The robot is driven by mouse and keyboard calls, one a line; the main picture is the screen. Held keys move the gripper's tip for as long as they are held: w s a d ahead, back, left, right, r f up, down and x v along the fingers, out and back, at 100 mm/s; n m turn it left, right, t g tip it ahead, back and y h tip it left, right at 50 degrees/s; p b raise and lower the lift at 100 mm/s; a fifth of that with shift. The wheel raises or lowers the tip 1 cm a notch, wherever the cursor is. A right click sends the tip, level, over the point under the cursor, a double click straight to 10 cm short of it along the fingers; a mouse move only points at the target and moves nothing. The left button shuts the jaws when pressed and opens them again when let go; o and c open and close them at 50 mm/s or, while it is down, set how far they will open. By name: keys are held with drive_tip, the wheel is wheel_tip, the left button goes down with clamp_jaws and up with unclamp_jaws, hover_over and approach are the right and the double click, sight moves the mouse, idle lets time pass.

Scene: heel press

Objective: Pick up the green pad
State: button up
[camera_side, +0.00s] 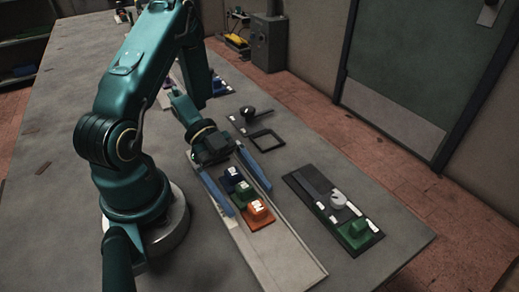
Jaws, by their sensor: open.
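A green block (243,191) with a white mark on top sits in a row on the pale track, between a dark blue block (232,177) and an orange block (259,211). Another green piece (355,231) sits at the near end of the dark board on the right. I cannot tell which green piece is the pad. My dark gripper (212,153) is open at the far end of the row, apart from both green pieces. Its fingertips are too small and dark to make out clearly.
Blue rails (216,193) flank the row on the pale track (284,262). The dark board (312,198) to the right also carries a pale round part (338,199). A black square frame (267,141) lies behind. The table is bare between track and board.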

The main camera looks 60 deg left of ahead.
drive_tip(key=shift+c, duration=0.3)
clamp_jaws()
drive_tip(key=shift+r, duration=0.1)
